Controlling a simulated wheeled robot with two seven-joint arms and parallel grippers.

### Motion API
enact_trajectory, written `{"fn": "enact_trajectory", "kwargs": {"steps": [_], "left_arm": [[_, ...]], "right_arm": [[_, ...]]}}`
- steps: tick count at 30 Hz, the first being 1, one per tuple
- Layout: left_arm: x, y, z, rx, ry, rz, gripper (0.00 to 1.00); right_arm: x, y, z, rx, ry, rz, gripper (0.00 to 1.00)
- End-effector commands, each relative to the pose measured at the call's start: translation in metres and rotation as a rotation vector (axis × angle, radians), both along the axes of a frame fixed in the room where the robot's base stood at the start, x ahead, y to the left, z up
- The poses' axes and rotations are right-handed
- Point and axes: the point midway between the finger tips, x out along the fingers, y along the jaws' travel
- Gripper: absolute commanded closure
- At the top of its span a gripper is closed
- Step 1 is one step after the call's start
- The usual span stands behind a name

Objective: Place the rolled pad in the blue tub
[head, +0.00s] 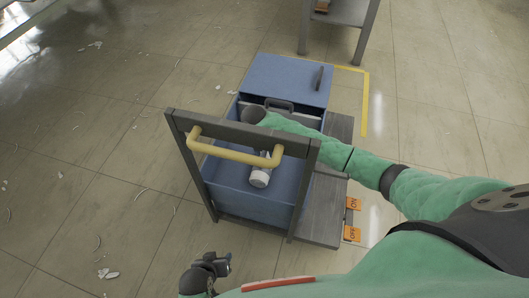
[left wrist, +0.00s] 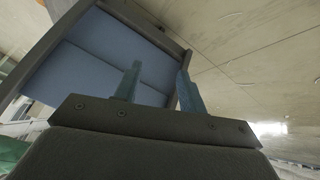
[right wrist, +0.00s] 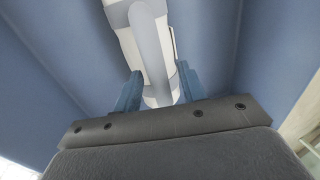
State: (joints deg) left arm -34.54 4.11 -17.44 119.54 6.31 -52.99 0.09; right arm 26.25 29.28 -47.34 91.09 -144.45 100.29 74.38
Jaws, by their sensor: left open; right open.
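The rolled pad, white with a grey band, shows close up in the right wrist view (right wrist: 130,38), with blue walls around it. My right gripper (right wrist: 159,74) is open, with its fingers on either side of the pad's near end; I cannot tell whether they touch it. In the head view a white and grey roll (head: 260,177) lies in the blue tub (head: 228,178), below the yellow handle. The right fingers are hidden there. My left gripper (head: 222,264) is open and empty, low in front of the cart; its fingers also show in the left wrist view (left wrist: 159,69).
A dark frame with a yellow handle (head: 232,153) stands across the tub's near side. A blue lidded box (head: 287,78) is behind the tub. Orange tags (head: 352,234) sit on the grey deck's right edge. The tiled floor at left has scattered pale scraps.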

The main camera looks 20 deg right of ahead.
Motion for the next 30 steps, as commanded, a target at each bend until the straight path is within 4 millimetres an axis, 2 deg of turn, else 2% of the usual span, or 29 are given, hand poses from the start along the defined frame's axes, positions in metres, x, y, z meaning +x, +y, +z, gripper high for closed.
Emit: {"fn": "enact_trajectory", "kwargs": {"steps": [5,12,18,24,30], "left_arm": [[0.001,0.000,-0.005,-0.003,-0.011,0.003,0.59],[-0.001,-0.001,-0.026,-0.004,-0.020,0.008,0.59],[-0.002,-0.001,-0.037,-0.005,-0.028,0.012,0.59],[-0.004,-0.001,-0.043,-0.004,-0.026,0.013,0.59],[-0.003,-0.001,-0.041,-0.005,-0.029,0.014,0.59]], "right_arm": [[0.005,0.005,0.028,0.001,-0.004,0.002,0.59],[0.009,0.012,0.074,-0.001,-0.003,0.001,0.59],[0.012,0.016,0.101,0.000,-0.002,0.001,0.59],[0.013,0.018,0.112,-0.001,-0.001,0.000,0.59],[0.013,0.018,0.113,-0.001,0.001,0.000,0.59]]}}
